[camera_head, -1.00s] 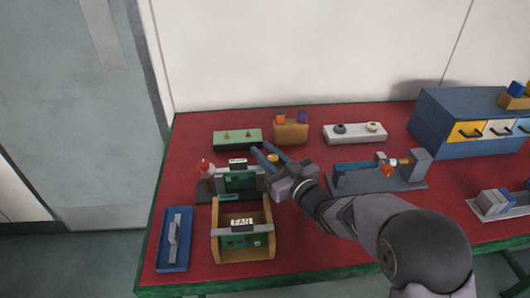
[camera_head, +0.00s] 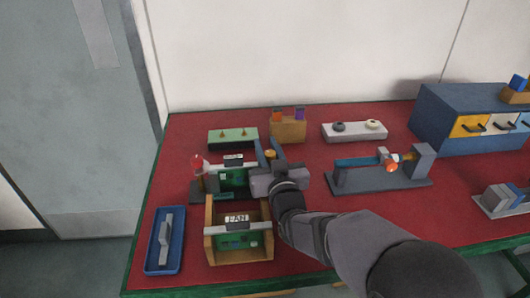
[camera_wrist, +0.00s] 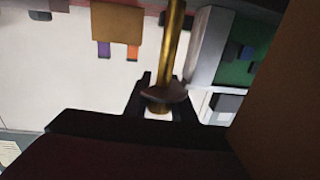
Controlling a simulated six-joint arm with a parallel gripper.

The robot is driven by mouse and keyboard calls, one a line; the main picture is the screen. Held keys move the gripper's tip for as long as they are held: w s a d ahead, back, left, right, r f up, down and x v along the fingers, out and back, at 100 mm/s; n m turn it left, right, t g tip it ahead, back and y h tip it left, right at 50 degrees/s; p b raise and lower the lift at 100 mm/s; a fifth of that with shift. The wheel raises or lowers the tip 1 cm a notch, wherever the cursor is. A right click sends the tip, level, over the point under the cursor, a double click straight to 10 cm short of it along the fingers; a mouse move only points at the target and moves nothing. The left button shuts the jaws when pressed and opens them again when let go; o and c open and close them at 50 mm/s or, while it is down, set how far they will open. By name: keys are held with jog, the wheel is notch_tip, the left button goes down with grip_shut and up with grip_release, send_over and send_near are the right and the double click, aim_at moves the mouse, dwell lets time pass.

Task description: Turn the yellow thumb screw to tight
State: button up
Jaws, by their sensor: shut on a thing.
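The yellow thumb screw (camera_head: 270,155) stands at the right end of the green board module (camera_head: 233,177) labelled with a small white tag. In the wrist view it shows as a brass shaft (camera_wrist: 174,40) with a flattened head (camera_wrist: 163,95) between the dark jaws. My gripper (camera_head: 269,150) is over the module's right end, with its two blue-grey fingers on either side of the screw. It is shut on the screw. The screw's lower end and any tight mark are hidden or too small to read.
A wooden box holding a FAN module (camera_head: 237,219) stands just in front. A grey fixture (camera_head: 380,180) stands to the right. Red table is bare between them.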

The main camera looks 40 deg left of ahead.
jog(key=shift+r, duration=0.2)
jog(key=o, duration=1)
jog(key=shift+f, duration=0.1)
notch_tip(320, 180, up, 10)
jog(key=shift+r+p, duration=0.1)
jog(key=shift+p, duration=0.2)
jog(key=shift+o, duration=0.3)
